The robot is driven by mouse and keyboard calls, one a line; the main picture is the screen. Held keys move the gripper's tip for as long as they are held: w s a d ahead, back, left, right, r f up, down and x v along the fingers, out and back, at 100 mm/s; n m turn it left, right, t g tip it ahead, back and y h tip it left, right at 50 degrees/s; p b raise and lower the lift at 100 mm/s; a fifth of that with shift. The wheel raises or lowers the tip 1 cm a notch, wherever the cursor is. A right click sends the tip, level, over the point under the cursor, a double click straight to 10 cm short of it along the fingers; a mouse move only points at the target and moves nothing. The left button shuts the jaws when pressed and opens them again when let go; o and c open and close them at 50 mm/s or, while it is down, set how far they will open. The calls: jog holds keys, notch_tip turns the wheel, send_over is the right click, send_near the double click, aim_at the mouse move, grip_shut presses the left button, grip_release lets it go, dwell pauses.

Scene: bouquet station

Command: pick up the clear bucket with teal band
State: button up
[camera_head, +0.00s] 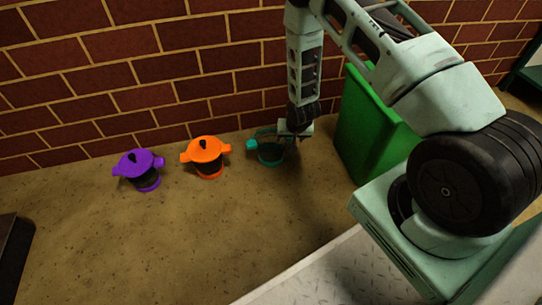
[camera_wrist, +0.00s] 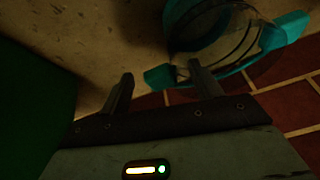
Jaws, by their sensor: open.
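The clear bucket with teal band (camera_head: 270,155) stands on the brown floor near the brick wall, right of two coloured pots. My gripper (camera_head: 295,130) is directly above its right side and hides part of its top. In the wrist view, the bucket (camera_wrist: 214,35) is at the upper right, see-through, with teal side handles and a teal rim. The right finger overlaps the bucket's near teal edge in the picture. I cannot tell whether they touch.
An orange pot (camera_head: 207,157) and a purple pot (camera_head: 140,169) with dark bands stand in a row to the left. A green bin (camera_head: 372,130) stands close on the right. The brick wall (camera_head: 150,75) is just behind. The floor in front is clear.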

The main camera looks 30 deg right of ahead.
jog(key=shift+c, duration=0.3)
jog(key=shift+w, duration=0.1)
jog(key=c, duration=1.1)
